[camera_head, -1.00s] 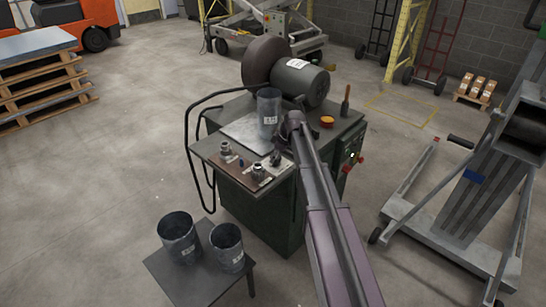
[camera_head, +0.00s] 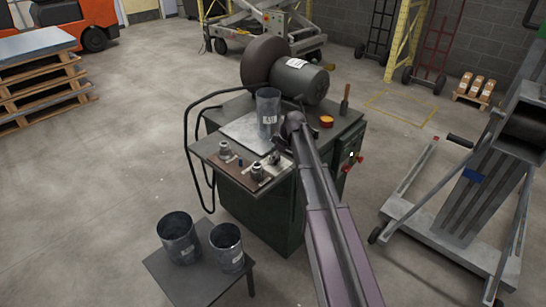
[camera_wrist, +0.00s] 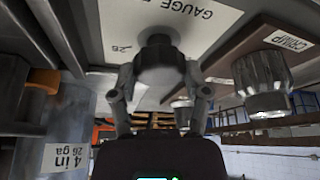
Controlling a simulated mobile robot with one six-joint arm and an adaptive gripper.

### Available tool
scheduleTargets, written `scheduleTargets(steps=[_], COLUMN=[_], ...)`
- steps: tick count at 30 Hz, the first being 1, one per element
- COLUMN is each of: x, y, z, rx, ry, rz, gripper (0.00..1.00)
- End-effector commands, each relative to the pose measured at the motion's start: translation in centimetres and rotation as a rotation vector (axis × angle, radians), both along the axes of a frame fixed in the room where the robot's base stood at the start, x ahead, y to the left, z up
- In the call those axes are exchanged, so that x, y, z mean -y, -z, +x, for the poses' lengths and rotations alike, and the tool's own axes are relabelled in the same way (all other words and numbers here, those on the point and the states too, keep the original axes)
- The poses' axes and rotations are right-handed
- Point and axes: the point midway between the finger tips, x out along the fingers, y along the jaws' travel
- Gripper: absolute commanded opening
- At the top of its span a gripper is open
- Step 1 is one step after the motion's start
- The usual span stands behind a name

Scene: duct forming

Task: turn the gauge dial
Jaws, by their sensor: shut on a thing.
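In the wrist view the gauge dial (camera_wrist: 158,60), a dark round knob, sits on a white plate marked "GAUGE" (camera_wrist: 190,18), with "26" beside it. My gripper (camera_wrist: 158,78) has a finger on either side of the dial and is shut on it. In the head view my gripper (camera_head: 278,151) is small and low over the right part of the machine's front top; the dial cannot be made out there. The dial's pointer setting cannot be read.
A ribbed metal knob (camera_wrist: 262,85) by a "CRIMP" label stands beside the dial. A duct (camera_head: 268,112) marked "4 in 26 ga" stands on the machine close to my gripper. Two more ducts (camera_head: 178,238) (camera_head: 227,248) stand on a low table.

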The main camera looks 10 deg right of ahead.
Motion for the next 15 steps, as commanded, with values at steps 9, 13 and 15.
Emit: scheduleTargets(steps=[9, 13, 15], x=[-0.06, -0.07, -0.07], y=[0.08, 0.08, 0.08], z=[-0.64, -0.66, -0.68], rx=[-0.007, -0.008, -0.007], ry=[0.224, 0.345, 0.412], rz=[-0.003, -0.004, -0.004], gripper=[0.13, 0.13, 0.13])
